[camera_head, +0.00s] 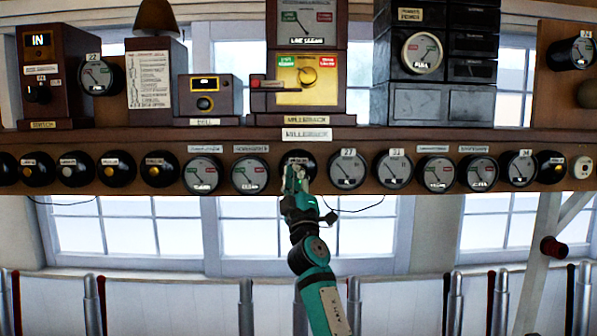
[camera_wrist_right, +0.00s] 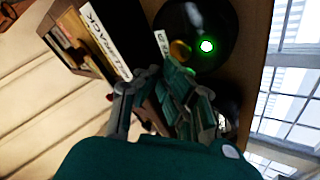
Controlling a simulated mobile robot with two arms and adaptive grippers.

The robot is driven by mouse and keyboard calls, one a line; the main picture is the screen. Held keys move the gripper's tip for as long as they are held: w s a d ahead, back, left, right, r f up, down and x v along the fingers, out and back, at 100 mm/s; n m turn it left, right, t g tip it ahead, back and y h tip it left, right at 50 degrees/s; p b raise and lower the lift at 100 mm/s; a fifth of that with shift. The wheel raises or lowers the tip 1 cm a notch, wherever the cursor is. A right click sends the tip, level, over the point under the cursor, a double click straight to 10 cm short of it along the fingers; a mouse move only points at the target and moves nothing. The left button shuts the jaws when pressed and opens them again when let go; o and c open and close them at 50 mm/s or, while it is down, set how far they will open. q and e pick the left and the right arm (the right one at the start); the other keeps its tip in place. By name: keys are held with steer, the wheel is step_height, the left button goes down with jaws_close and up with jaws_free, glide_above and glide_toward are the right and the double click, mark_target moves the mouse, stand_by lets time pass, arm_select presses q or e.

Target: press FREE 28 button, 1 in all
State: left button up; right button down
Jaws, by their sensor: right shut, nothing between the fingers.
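A black round button unit (camera_head: 299,157) sits in the row along the brown shelf front, between two dial gauges. My right gripper (camera_head: 294,180) is shut and empty, and overlaps the lower part of this unit. The unit's label is too small to read. In the right wrist view the black unit (camera_wrist_right: 192,20) shows a brass button and a lit green spot (camera_wrist_right: 207,46). My right gripper's fingers (camera_wrist_right: 178,76) are close below the brass button there; I cannot tell whether they touch it. My left gripper is not in view.
Dial gauges (camera_head: 250,174) and (camera_head: 347,170) flank the unit closely. More black units with brass buttons (camera_head: 159,169) are at the left. Instrument boxes (camera_head: 307,80) stand on the shelf above. A row of levers (camera_head: 246,305) stands below.

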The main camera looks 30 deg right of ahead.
steer(key=s+p, duration=0.1)
steer(key=s+a+p, duration=0.1)
steer(key=s, duration=0.1)
steer(key=s+a+p, duration=0.1)
steer(key=p, duration=0.1)
steer(key=shift+s+a, duration=0.1)
steer(key=shift+s, duration=0.15)
steer(key=shift+f, duration=0.1)
stand_by(0.7)
